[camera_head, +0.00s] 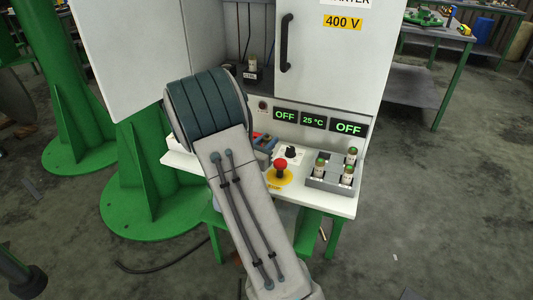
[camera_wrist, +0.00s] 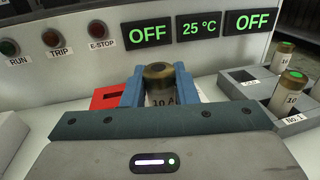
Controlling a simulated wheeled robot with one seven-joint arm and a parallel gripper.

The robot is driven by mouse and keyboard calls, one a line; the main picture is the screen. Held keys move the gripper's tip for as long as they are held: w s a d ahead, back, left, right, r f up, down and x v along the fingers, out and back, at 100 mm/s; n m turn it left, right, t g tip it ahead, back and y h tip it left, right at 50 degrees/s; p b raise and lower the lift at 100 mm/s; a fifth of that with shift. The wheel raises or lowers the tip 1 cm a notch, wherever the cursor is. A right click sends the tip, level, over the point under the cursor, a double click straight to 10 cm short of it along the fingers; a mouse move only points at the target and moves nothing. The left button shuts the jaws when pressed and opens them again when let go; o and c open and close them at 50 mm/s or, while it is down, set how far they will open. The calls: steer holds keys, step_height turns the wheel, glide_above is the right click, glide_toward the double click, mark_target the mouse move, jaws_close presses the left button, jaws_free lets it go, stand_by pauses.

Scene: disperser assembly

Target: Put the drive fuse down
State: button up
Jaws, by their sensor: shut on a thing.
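The held fuse (camera_wrist: 162,88) is a pale cylinder with a dark brass-coloured cap and a "10 A" label. It stands roughly upright between the blue fingers of my gripper (camera_wrist: 160,95), which is shut on it. Its lower end is hidden by my gripper, so I cannot tell whether it touches the surface below. In the head view, my arm hides most of my gripper and the fuse. A grey tray (camera_head: 313,183) at the right of the white shelf holds several similar fuses, including one with a green-marked top (camera_wrist: 290,92).
A red piece (camera_wrist: 104,98) lies left of the fingers. The red emergency stop (camera_head: 281,167) and a black knob (camera_head: 291,152) stand between my arm and the tray. The panel displays (camera_head: 314,122) rise behind. Another fuse (camera_head: 252,64) stands inside the open cabinet.

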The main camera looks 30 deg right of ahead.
steer(key=shift+f+b, duration=0.45)
steer(key=shift+f, duration=1.55)
steer(key=shift+w+f, duration=0.1)
steer(key=shift+f, duration=0.2)
steer(key=o, duration=0.7)
steer(key=shift+r, duration=0.1)
